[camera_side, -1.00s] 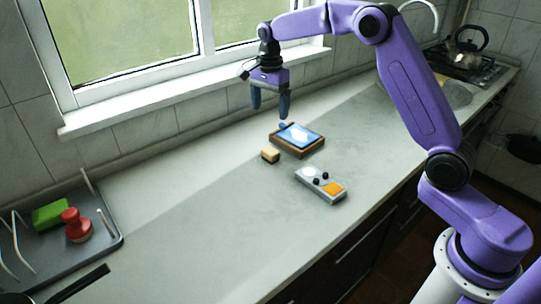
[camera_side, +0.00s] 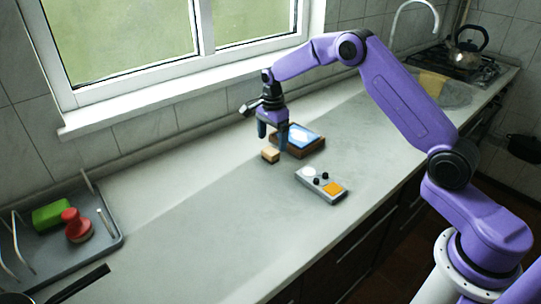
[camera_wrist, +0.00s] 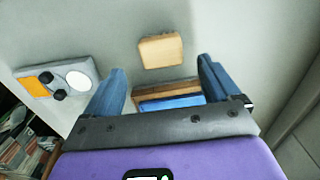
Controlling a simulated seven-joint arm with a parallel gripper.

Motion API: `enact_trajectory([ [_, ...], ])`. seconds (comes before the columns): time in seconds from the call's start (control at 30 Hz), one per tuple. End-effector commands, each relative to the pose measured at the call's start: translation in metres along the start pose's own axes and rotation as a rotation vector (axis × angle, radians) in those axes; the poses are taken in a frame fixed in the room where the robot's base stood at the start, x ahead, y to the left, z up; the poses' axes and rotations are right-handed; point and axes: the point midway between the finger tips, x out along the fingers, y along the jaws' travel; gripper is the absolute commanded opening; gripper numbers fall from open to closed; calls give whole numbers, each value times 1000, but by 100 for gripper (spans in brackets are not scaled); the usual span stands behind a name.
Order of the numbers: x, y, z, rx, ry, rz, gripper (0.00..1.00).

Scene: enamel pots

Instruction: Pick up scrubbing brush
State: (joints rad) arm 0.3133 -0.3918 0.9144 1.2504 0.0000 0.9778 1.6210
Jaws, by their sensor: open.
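The scrubbing brush appears to be the red piece with a round knob handle (camera_side: 75,226) in the grey dish tray at the lower left of the side view. It sits upright beside a green sponge (camera_side: 50,215) and is out of the wrist view. My gripper (camera_side: 273,142) is open and points down just behind a small wooden block (camera_side: 270,156), far to the right of the brush. In the wrist view the block (camera_wrist: 161,51) lies beyond the open, empty fingers (camera_wrist: 161,68). I cannot tell how high the fingertips are above the counter.
A wood-framed box with a blue top (camera_side: 304,148) stands close to my fingers. A grey panel with black knobs and an orange square (camera_side: 320,184) lies in front. The dish tray (camera_side: 112,243) has upright prongs, and a dark handle (camera_side: 80,285) lies before it. The counter between is clear.

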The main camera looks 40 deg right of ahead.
Motion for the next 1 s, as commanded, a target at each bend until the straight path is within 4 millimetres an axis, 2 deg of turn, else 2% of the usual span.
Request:
enact_trajectory([
  [0.17,10,0,0,0,0,1,89],
  [0.5,52,-2,5,1,0,1,89],
  [0.8,57,-3,5,0,0,-2,89],
  [0.83,57,-3,5,0,0,-2,86],
  [1.0,57,-2,5,0,0,-1,34],
])
